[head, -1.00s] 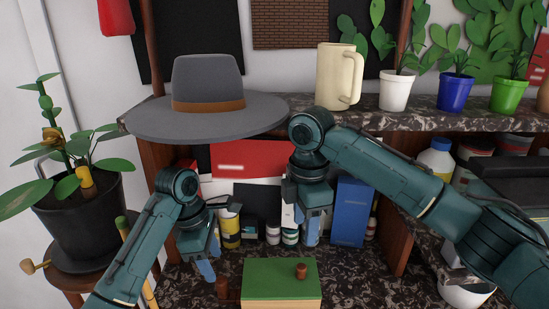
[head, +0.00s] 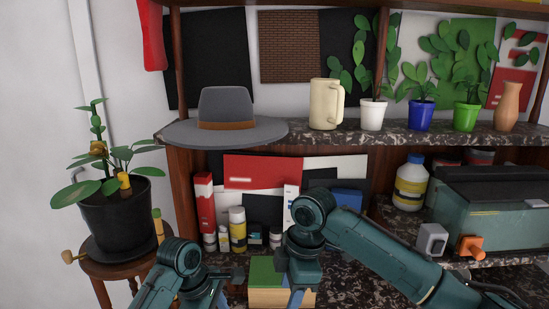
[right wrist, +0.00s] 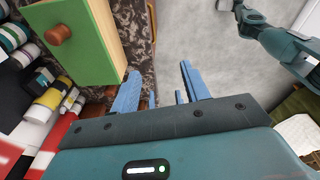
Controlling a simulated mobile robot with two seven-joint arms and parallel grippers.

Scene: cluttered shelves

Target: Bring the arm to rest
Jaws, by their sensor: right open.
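My right gripper (right wrist: 162,85) is open in the right wrist view, with nothing between its two blue fingers. In the head view the right gripper (head: 296,298) hangs low in front of the green-topped wooden box (head: 256,272), partly covering it. My left gripper (head: 215,302) is at the bottom edge of the head view, left of the box. Its fingertips are cut off or hidden, so its opening does not show. Part of the left arm also appears at the top right of the right wrist view (right wrist: 285,42).
A grey hat (head: 226,103), a cream mug (head: 325,104) and potted plants stand on the upper shelf. Bottles and cans fill the shelf below. A large potted plant (head: 115,218) stands on a stool at left. Grey floor (right wrist: 205,40) shows clear in the wrist view.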

